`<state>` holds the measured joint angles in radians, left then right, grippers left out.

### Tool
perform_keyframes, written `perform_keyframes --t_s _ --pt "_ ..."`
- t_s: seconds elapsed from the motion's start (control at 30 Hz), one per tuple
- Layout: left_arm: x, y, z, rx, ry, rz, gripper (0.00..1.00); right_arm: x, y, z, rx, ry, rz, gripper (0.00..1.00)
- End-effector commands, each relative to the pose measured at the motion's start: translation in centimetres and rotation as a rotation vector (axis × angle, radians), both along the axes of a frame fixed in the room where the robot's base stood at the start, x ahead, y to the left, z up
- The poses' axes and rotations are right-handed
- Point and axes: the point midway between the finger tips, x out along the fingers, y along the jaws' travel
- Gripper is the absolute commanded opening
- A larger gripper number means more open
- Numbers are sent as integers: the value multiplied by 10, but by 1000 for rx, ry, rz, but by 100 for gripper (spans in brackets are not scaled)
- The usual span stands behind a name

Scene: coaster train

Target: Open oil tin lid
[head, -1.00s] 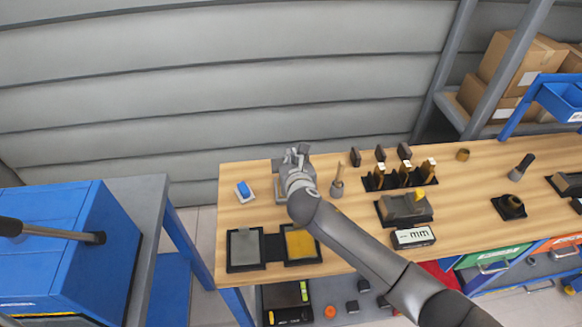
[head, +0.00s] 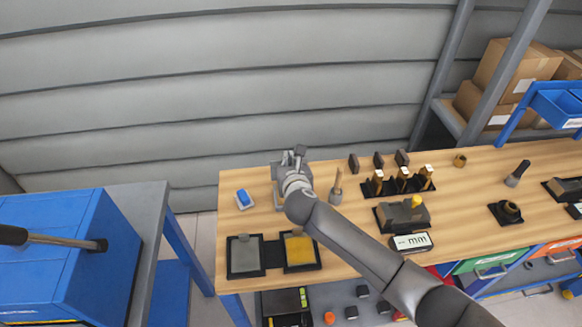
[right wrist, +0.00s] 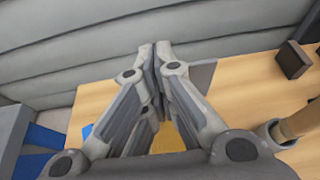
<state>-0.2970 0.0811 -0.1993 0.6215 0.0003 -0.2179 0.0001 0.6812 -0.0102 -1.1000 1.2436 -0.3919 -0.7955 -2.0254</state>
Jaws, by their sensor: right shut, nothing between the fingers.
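A grey, box-like thing that looks like the oil tin (head: 277,172) sits at the back left of the wooden bench, mostly hidden by my right gripper (head: 294,156). In the right wrist view my right gripper (right wrist: 155,52) has its fingers together and empty. A grey flat piece (right wrist: 204,74), perhaps the tin's lid, shows just right of the fingertips. A yellow surface (right wrist: 166,140) shows below and between the fingers. I cannot tell whether the fingertips touch the lid or how far it is open. My left gripper is not in view.
A blue block on a light pad (head: 244,199) lies left of the tin. A holder with a wooden-handled tool (head: 336,190) stands close on its right. Two dark trays (head: 243,272), one with a yellow pad, lie in front. A blue cabinet (head: 50,250) stands left of the bench.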

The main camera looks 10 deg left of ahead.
Motion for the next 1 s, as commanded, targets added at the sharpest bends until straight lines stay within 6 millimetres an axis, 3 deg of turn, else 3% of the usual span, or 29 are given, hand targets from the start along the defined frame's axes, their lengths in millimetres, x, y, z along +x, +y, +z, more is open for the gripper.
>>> perform_keyframes --t_s 0.17,0.8,1.0 --pt "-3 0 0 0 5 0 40 -10 -4 4 0 0 0 0" --pt "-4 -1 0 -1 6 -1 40 -87 -28 36 -1 1 1 0" --pt "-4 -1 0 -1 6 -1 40 -101 -33 42 -2 1 -1 0"
